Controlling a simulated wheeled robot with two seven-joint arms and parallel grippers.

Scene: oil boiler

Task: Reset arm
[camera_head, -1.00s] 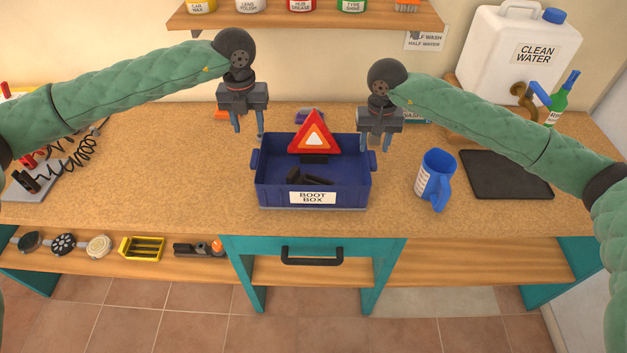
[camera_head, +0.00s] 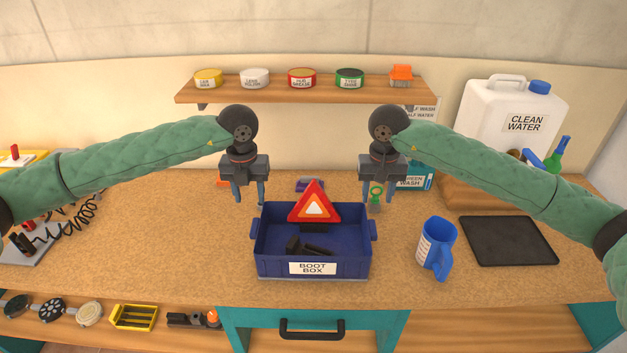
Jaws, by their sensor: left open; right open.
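My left gripper (camera_head: 249,195) hangs pointing down, open and empty, above the worktop behind the left rear of the blue boot box. My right gripper (camera_head: 377,200) also points down, open and empty, behind the right rear of the box; a small green item (camera_head: 376,191) shows between or behind its fingers, and I cannot tell whether they touch. Both green padded arms reach in from the sides at about the same height. The boot box (camera_head: 272,266) stands on the worktop and holds a red warning triangle (camera_head: 314,203) standing upright and a dark tool (camera_head: 308,247) lying flat.
A blue jug (camera_head: 437,248) and a black mat (camera_head: 508,241) are right of the box. A white water container (camera_head: 508,125) stands at the back right. A shelf (camera_head: 300,93) with tins is above. Cables and clamps (camera_head: 45,225) lie at the left. The worktop (camera_head: 150,245) left of the box is clear.

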